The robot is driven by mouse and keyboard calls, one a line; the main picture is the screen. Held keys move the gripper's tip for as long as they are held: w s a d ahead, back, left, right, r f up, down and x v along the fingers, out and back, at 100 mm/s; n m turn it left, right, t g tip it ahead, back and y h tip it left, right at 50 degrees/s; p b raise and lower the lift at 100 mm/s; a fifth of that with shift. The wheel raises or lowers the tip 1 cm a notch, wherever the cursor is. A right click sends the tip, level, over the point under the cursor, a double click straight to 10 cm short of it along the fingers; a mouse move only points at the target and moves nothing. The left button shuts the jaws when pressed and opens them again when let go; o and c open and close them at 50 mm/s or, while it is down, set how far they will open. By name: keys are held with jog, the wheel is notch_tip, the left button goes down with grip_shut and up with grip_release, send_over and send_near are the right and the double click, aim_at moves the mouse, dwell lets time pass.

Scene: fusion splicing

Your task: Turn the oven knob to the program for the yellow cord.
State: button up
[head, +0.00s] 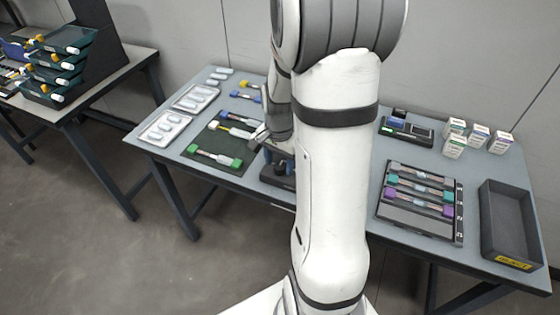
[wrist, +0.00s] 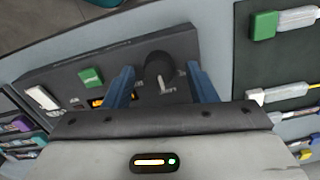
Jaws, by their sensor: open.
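The oven's black round knob (wrist: 157,66) with a pale pointer mark stands on the dark grey oven panel (wrist: 190,48) in the wrist view. The mark points toward the lower edge of that picture. My gripper (wrist: 162,78) is open, one blue finger on each side of the knob; I cannot tell whether either touches it. A small orange-lit display (wrist: 97,102) is partly hidden by my gripper and unreadable. In the head view my arm hides most of the oven (head: 279,172). A cord with a yellow part (head: 238,119) lies near the dark mat's back edge.
A green-ended cord (head: 213,156) lies on the mat. White trays (head: 163,129) stand to the left. A rack with several cords (head: 418,190), a dark reject bin (head: 508,230) and small white boxes (head: 455,145) are to the right. The panel also has a green button (wrist: 91,77).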

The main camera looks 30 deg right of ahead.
aim_at(279, 166)
notch_tip(279, 166, up, 7)
jog(key=shift+r, duration=0.2)
dwell(0.5)
